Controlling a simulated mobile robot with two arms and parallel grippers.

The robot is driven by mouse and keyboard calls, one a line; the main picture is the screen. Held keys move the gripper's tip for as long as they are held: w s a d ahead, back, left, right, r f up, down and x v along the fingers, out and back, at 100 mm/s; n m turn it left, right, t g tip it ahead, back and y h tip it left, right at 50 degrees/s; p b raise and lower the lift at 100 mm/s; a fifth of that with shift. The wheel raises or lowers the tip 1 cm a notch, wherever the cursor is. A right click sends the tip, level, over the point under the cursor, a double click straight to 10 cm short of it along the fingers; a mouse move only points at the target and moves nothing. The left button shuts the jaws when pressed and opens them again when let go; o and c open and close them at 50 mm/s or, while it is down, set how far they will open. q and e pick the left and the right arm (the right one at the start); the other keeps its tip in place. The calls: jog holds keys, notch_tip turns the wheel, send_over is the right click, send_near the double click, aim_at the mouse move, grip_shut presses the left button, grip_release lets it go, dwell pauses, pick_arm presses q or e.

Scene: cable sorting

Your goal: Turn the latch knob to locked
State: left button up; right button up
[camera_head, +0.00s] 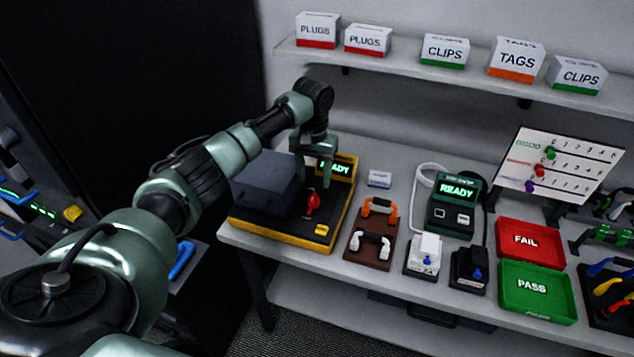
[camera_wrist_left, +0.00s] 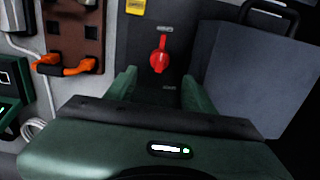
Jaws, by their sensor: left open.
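The red latch knob (camera_head: 312,203) stands on the black top of a yellow-edged station (camera_head: 285,232), to the right of a dark grey box. In the left wrist view the knob (camera_wrist_left: 159,55) is a round red cap with a narrow pointer aimed up in the picture. Small labels sit above and below it, too blurred to read. My left gripper (camera_head: 316,180) is open, pointing down above the knob. In the left wrist view its two fingers (camera_wrist_left: 157,88) are apart, with the knob beyond them and no contact visible. My right gripper is not in view.
The dark grey box (camera_head: 265,183) stands close left of the knob. A brown board (camera_head: 368,236) with orange and white cable pieces lies to the right. Further right are a READY tester (camera_head: 455,205), FAIL tray (camera_head: 530,243) and PASS tray (camera_head: 538,292).

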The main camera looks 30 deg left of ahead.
aim_at(313, 196)
pick_arm(q)
jog(key=shift+f, duration=0.25)
jog(key=f, duration=0.1)
jog(key=f+p, duration=0.1)
jog(key=s+f, duration=0.1)
jog(key=shift+d, duration=0.25)
jog(key=f, duration=0.3)
jog(key=shift+w+f+p, duration=0.2)
jog(key=shift+p, duration=0.1)
jog(key=shift+a+f, duration=0.1)
jog(key=shift+f, duration=0.1)
jog(key=shift+r, duration=0.1)
jog(key=shift+c, duration=0.3)
grip_shut()
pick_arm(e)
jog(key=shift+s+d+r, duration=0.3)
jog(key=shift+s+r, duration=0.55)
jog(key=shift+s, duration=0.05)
